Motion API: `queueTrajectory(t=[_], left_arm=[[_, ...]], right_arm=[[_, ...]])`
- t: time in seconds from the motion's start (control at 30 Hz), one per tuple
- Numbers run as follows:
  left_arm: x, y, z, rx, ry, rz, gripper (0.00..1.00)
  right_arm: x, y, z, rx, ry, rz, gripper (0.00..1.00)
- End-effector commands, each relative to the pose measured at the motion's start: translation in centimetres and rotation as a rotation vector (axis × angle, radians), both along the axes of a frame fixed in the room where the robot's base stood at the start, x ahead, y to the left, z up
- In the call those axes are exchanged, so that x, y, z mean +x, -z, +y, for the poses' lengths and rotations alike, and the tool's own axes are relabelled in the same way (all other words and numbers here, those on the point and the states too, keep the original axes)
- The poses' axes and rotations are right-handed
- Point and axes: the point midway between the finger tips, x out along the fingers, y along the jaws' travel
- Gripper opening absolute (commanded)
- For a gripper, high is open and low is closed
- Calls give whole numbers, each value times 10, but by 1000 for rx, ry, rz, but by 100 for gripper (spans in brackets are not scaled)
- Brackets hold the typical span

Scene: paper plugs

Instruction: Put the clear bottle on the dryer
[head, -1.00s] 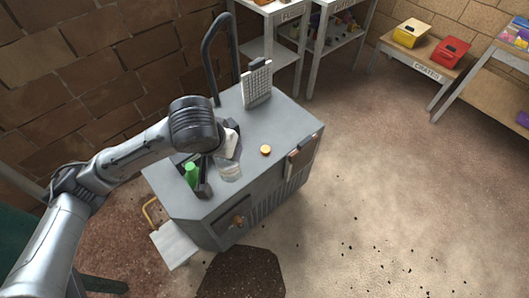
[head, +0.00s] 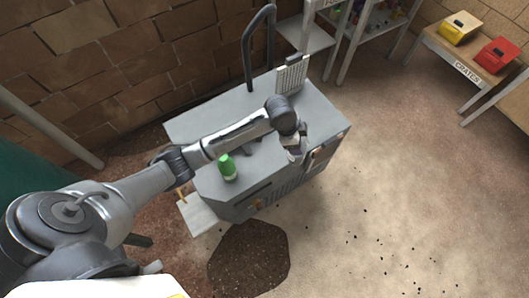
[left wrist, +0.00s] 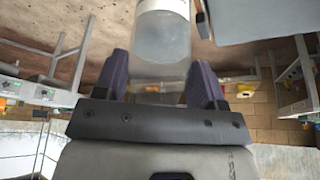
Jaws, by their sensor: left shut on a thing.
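The clear bottle (left wrist: 162,38) is between the two dark fingers of my left gripper (left wrist: 160,82) in the left wrist view. In the head view my left gripper (head: 298,144) is near the right edge of the grey cabinet-like machine, which I take to be the dryer (head: 215,105). The bottle shows there only as a small pale shape (head: 294,156), partly hidden by the gripper. I cannot tell whether it touches the top. My right gripper is not in view.
A green bottle (head: 228,168) stands on the machine's front left. A grey panel (head: 292,75) and a dark hoop handle (head: 249,50) rise at its back. A crate bench (head: 462,70) with yellow and red crates is at the upper right. The floor on the right is open.

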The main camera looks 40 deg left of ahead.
Motion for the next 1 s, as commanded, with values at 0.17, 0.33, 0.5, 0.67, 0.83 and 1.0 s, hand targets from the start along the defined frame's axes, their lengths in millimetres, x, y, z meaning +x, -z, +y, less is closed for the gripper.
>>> queueTrajectory(t=[0.17,0.33,0.5,0.67,0.83,1.0], left_arm=[[-5,16,10,1,47,2,27],[-11,38,40,3,54,2,27],[-16,58,75,3,54,1,27],[-20,73,100,2,55,0,27],[-22,82,115,1,56,0,27],[-22,85,119,1,58,-2,27]], right_arm=[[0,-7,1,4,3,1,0],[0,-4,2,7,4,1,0],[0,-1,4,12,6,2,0],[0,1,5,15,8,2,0],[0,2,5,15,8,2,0],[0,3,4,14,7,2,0]])
